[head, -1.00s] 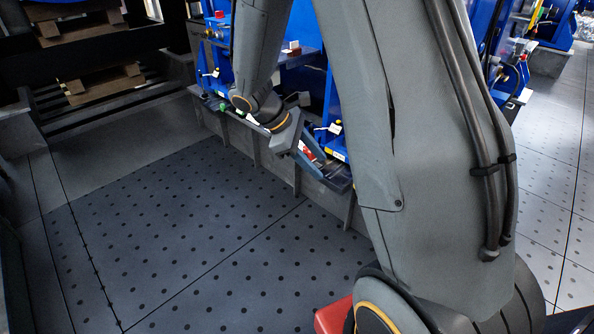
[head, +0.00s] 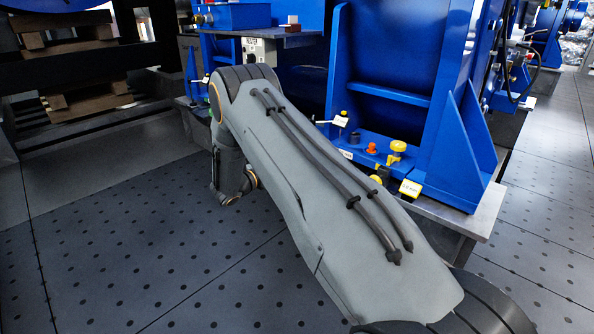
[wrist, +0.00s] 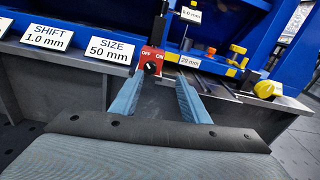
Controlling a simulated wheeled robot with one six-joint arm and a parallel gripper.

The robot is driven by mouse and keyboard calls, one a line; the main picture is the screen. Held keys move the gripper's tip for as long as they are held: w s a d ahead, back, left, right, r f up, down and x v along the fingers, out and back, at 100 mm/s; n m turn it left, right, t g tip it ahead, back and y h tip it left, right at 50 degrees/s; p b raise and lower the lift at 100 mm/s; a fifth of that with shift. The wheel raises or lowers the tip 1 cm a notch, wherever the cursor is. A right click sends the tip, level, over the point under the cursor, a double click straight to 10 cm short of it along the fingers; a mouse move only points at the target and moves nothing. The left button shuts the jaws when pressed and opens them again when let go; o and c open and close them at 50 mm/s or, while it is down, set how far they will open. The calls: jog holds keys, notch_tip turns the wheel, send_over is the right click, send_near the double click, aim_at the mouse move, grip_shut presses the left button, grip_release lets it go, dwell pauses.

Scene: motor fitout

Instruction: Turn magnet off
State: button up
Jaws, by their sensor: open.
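The magnet switch is a black knob on a red block (wrist: 150,60) marked OFF and ON, in the wrist view just beyond the fingertips. A dark post stands up behind it. I cannot tell which marking the knob points to. My gripper (wrist: 160,78) is open and empty, with its two blue fingers pointing toward the bench edge. The left fingertip is close below the red block, and the right fingertip is to its right. I cannot tell whether either touches it.
A yellow knob (wrist: 268,89) is at the right. In the head view, a blue machine frame (head: 390,60) rises behind my arm, with orange and yellow knobs (head: 397,150) at its foot. The dark dotted floor (head: 90,260) is clear.

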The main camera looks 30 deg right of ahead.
jog(key=w+d+f+b, duration=0.1)
jog(key=w+d+b, duration=0.3)
jog(key=d, duration=0.3)
jog(key=shift+w+f+n+t, duration=0.2)
jog(key=shift+n+t, duration=0.1)
jog(key=shift+t, duration=0.1)
jog(key=shift+s, duration=0.1)
grip_shut()
